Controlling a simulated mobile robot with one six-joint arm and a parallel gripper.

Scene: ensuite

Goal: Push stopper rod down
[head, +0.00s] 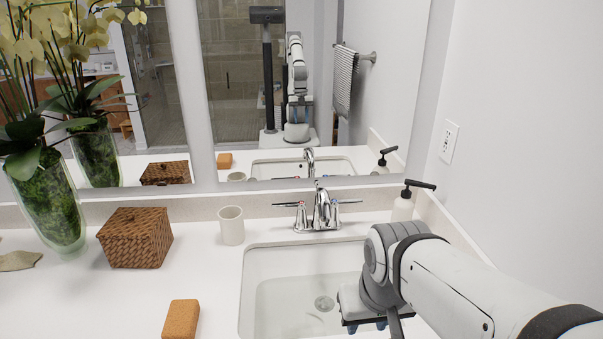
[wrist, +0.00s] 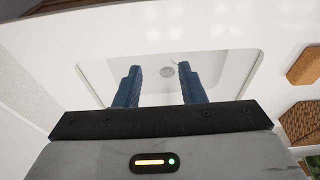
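The stopper rod (head: 317,185) is a thin chrome rod standing up behind the spout of the chrome faucet (head: 321,211). The faucet has a lever handle on each side and stands at the back rim of the sink (head: 256,271). A round metal drain (head: 324,303) is in the basin floor; it also shows in the wrist view (wrist: 168,71). My gripper (head: 366,327) is over the right part of the sink, in front of the faucet and apart from the rod. In the wrist view its blue fingers (wrist: 158,85) are spread with nothing between them. The rod is not visible there.
A white cup (head: 230,226) stands left of the faucet, and a soap dispenser (head: 404,205) stands right of it. A woven basket (head: 136,238), a cork-coloured block (head: 181,319) and a plant vase (head: 49,205) are on the left counter. A mirror (head: 400,60) rises behind.

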